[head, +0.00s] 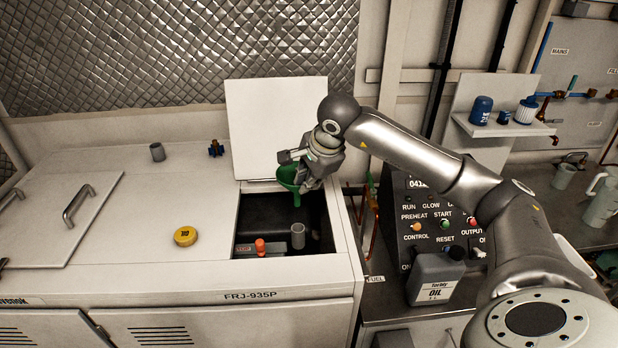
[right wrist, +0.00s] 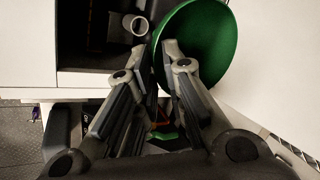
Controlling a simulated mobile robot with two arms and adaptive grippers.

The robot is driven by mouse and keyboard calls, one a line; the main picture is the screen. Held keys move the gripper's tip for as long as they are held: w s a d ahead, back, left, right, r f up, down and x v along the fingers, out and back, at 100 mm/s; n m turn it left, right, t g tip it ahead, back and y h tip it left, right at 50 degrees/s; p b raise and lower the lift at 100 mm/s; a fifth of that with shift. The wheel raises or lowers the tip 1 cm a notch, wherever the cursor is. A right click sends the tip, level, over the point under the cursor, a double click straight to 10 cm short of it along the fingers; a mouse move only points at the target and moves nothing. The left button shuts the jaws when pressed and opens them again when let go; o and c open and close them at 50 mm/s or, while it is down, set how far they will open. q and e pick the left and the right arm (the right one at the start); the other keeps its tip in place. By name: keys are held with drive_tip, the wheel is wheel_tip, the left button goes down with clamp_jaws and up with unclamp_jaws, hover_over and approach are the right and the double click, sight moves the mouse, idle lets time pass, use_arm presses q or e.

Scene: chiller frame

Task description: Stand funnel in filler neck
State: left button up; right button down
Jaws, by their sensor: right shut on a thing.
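A green funnel (head: 287,175) is held by my right gripper (head: 303,172) above the back part of the open hatch in the cabinet top. In the right wrist view, the fingers of my right gripper (right wrist: 174,60) are closed on the edge of the funnel (right wrist: 208,40), its wide mouth facing the camera. A grey filler neck (head: 298,236) stands upright inside the hatch, in front of the funnel and apart from it. The neck also shows in the right wrist view (right wrist: 136,25), beside the funnel. My left gripper is not in view.
The raised white lid (head: 272,120) stands behind the hatch. A red-orange knob (head: 260,247) is left of the neck. A yellow oil cap (head: 185,236) lies on the cabinet top. A control box (head: 430,215) and oil jug (head: 435,277) stand at right, under my arm.

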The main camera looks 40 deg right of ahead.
use_arm(q)
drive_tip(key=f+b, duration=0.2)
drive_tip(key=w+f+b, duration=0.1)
drive_tip(key=b, duration=0.1)
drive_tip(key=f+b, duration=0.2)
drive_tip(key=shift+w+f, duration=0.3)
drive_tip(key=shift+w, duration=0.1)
use_arm(e)
wheel_tip(320, 180, down, 7)
drive_tip(key=shift+w+r, duration=0.15)
drive_tip(key=shift+r, duration=0.05)
use_arm(q)
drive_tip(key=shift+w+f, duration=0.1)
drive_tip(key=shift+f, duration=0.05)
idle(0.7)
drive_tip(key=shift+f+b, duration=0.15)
drive_tip(key=shift+b, duration=0.2)
use_arm(e)
drive_tip(key=shift+f, duration=0.2)
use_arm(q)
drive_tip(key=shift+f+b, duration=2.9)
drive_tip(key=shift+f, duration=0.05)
use_arm(e)
wheel_tip(320, 180, down, 7)
drive_tip(key=shift+r, duration=0.15)
drive_tip(key=c, duration=1.4)
unclamp_jaws()
drive_tip(key=shift+c, duration=0.2)
